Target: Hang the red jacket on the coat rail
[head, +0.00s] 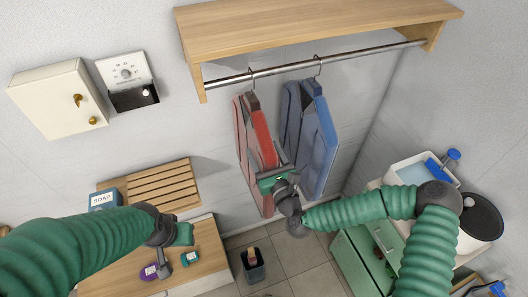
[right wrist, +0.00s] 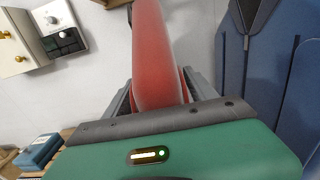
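The red jacket (head: 257,135) hangs upright from the metal coat rail (head: 310,63), with its hanger hook at the rail. Whether the hook bears on the rail is hard to tell. My right gripper (head: 272,165) is at the jacket's near edge, about mid-height. In the right wrist view the red jacket (right wrist: 158,60) fills the space between the two fingers of my right gripper (right wrist: 158,98), which appear to press on its sides. My left gripper (head: 166,262) is low over the wooden bench, away from the jacket; its fingers are too small to read.
A blue jacket (head: 310,135) hangs close to the right of the red one. A wooden shelf (head: 310,25) is above the rail. A wall cabinet (head: 58,98), soap box (head: 104,200), bench (head: 205,265), dark bin (head: 253,267) and green cabinet (head: 362,262) stand around.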

